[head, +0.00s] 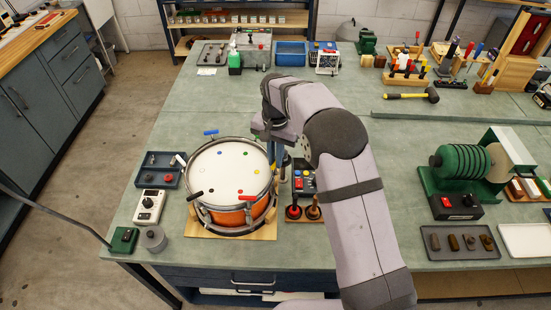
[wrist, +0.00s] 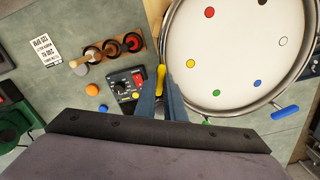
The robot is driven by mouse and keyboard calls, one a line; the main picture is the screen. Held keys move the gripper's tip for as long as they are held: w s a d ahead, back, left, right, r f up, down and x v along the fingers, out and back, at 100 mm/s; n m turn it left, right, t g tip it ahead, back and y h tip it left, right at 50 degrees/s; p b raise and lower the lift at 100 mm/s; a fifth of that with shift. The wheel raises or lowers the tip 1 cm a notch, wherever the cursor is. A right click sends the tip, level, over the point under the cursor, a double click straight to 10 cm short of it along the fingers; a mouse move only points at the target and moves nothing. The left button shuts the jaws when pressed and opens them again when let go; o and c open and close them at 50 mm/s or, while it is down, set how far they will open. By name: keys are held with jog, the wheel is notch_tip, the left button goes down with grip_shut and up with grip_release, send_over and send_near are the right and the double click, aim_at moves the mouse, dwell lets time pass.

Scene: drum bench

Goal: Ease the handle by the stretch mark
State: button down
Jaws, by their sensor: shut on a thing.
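A drum (head: 236,215) with an orange shell and a white head stands on a wooden board. Coloured dots mark its head (wrist: 232,45), and coloured handles sit around its rim. My gripper (wrist: 161,85) is at the rim, shut on a yellow handle (wrist: 161,75), beside the yellow dot (wrist: 190,63). In the head view my gripper (head: 275,158) is at the drum's right side, partly hidden by my arm. A blue handle (head: 210,132), a black handle (head: 195,196) and a red handle (head: 246,198) show apart from it. I cannot tell which mark is the stretch mark.
A control box with a dial (wrist: 123,88) lies close beside my gripper. A rack with round-topped tools (head: 303,212) stands right of the drum. A dark tray (head: 160,168) and a white dial box (head: 149,207) are to its left.

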jog(key=shift+n, duration=0.6)
jog(key=c, duration=1.8)
grip_release()
jog(key=shift+c, duration=0.2)
jog(key=shift+r, duration=0.1)
jog(key=shift+w+r+b, duration=0.1)
jog(key=shift+r+b, duration=0.45)
jog(key=shift+r, duration=0.05)
jog(key=shift+r+b, duration=0.95)
jog(key=shift+r, duration=2.05)
